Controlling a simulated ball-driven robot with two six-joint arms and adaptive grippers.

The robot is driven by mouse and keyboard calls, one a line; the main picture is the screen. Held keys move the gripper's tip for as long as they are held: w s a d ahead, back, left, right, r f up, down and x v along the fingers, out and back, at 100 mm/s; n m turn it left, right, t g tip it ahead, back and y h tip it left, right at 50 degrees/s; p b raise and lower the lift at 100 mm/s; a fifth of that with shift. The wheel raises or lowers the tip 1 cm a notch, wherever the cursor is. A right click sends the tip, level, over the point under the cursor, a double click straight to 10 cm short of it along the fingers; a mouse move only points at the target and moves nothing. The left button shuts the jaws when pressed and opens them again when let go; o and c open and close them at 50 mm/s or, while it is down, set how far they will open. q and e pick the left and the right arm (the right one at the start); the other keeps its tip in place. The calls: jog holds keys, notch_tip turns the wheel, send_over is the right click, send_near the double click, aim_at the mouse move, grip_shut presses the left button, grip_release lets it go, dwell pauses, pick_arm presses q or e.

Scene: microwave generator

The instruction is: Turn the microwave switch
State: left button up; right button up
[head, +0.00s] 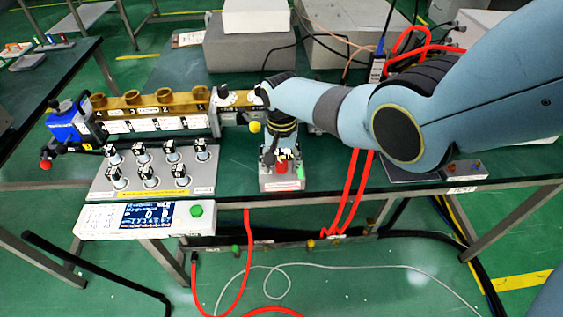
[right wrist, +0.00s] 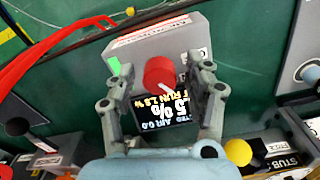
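The microwave switch appears as a red round knob (head: 281,167) on a small grey box (head: 283,186) near the table's front edge. In the right wrist view the red knob (right wrist: 159,71) has a white pointer mark and sits beside a dark display (right wrist: 165,110) with yellow and white text. My right gripper (head: 282,152) points down over the box. In the right wrist view its two fingers (right wrist: 153,62) are spread on either side of the knob. The right finger is close to the knob, and contact cannot be told; a gap shows on the left. My left gripper is not in view.
A brass waveguide assembly (head: 150,103) lies behind a panel with several knobs (head: 150,188) and a screen unit (head: 150,219) with a green button at the left. Red cables (head: 352,185) hang over the table edge at right. Grey blocks (head: 248,50) stand behind.

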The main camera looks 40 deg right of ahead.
aim_at(282, 163)
notch_tip(282, 163, up, 12)
dwell(0.7)
jog(key=shift+f, duration=0.1)
dwell(0.3)
jog(key=s+f+n+b, duration=0.5)
jog(key=s+f+b, duration=0.4)
jog(key=s+f, duration=1.4)
jog(key=s+f+n+t+b, duration=0.1)
jog(key=s+f+n+b, duration=0.3)
jog(key=s+f+b, duration=0.6)
jog(key=s+f, duration=0.7)
jog(key=f, duration=0.3)
jog(key=s+f, duration=0.7)
jog(key=f, duration=0.2)
jog(key=shift+f+n+h, duration=0.35)
jog(key=shift+n+h, duration=0.05)
jog(key=shift+d, duration=0.1)
